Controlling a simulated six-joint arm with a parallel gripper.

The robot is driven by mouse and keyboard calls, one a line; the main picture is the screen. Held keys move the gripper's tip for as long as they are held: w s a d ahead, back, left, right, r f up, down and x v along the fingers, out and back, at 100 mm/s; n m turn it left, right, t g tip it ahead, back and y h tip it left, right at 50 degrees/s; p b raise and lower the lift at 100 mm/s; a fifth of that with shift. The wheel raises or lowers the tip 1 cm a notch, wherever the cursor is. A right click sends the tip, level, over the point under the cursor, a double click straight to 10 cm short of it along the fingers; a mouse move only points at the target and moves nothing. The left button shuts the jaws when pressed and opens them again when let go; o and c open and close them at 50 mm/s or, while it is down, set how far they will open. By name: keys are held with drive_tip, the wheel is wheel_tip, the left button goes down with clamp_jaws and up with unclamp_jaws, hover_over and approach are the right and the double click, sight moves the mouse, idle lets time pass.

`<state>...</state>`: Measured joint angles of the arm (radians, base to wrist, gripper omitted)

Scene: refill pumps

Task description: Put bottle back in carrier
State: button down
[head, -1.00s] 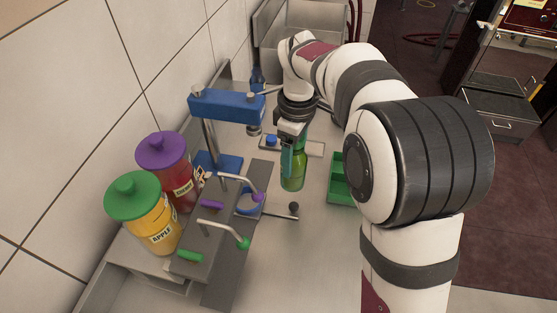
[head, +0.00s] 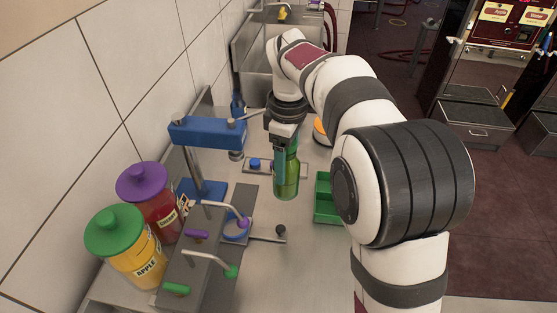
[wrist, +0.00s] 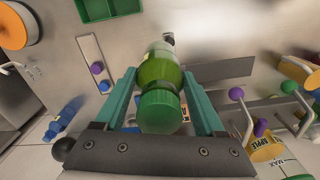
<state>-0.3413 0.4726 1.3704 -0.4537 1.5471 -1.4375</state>
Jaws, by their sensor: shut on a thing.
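My gripper (head: 284,150) is shut on a green bottle (head: 286,182), which hangs upright between its teal fingers. The wrist view shows the bottle (wrist: 160,70) with its green cap (wrist: 160,111) between the fingers (wrist: 158,100). I cannot tell exactly how high its base is above the counter. A green open carrier (head: 325,212) with compartments stands on the counter just right of the bottle, partly hidden by my arm. Its edge also shows at the top of the wrist view (wrist: 108,10).
Left are a red jar (head: 160,215) with purple lid, a yellow apple jar (head: 135,262) and pump spouts. A blue press (head: 205,130) stands behind them. A strip with caps (head: 290,171) lies behind the bottle. A blue bottle (head: 237,105) and an orange roll (head: 320,131) are farther back.

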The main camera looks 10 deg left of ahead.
drive_tip(key=w+d+f, duration=0.7)
drive_tip(key=d+f, duration=0.4)
drive_tip(key=shift+d+f, duration=0.2)
drive_tip(key=shift+d, duration=0.1)
drive_tip(key=shift+w, duration=0.15)
drive_tip(key=shift+f, duration=1.35)
drive_tip(key=shift+f, duration=0.1)
drive_tip(key=shift+f, duration=0.7)
drive_tip(key=shift+f, duration=0.55)
unclamp_jaws()
